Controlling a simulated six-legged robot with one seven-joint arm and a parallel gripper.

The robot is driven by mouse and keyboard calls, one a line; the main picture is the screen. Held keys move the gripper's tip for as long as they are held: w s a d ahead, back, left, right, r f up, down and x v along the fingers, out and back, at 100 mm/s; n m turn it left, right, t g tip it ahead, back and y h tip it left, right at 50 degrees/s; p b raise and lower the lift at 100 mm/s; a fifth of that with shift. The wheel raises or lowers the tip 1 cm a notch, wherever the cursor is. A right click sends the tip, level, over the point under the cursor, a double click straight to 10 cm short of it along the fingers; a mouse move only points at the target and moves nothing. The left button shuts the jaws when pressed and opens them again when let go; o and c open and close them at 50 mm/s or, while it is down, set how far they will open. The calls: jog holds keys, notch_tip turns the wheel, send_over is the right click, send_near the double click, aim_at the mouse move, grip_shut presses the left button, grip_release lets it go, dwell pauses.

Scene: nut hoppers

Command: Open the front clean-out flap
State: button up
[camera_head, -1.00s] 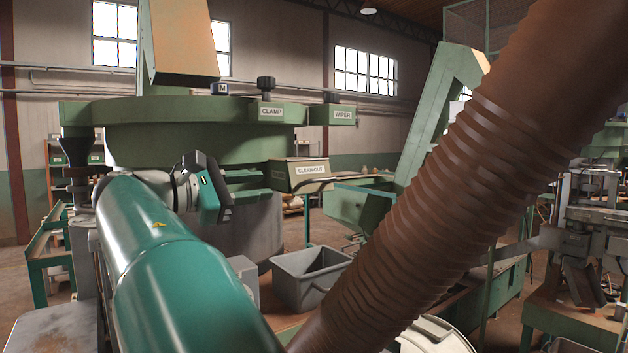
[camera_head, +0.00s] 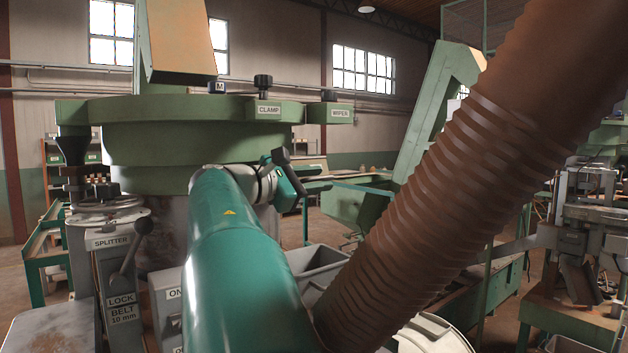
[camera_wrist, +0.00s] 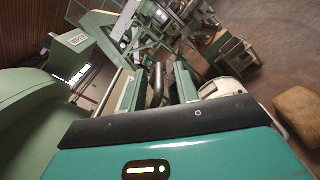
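The clean-out housing (camera_head: 312,162) is the tan and green box at the front right of the round green hopper bowl. In the head view my gripper (camera_head: 297,172) is in front of it and covers most of it, including its label. I cannot tell whether they touch.
The green bowl (camera_head: 190,135) carries CLAMP (camera_head: 269,110) and WIPER (camera_head: 340,113) labels. A thick brown ribbed hose (camera_head: 430,210) crosses the right foreground. A grey bin (camera_head: 318,262) stands below. The splitter post (camera_head: 112,245) with its lever is at the left.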

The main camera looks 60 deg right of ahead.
jog(key=shift+w, duration=0.1)
jog(key=c, duration=0.3)
grip_shut()
jog(key=shift+f, duration=0.2)
dwell(1.3)
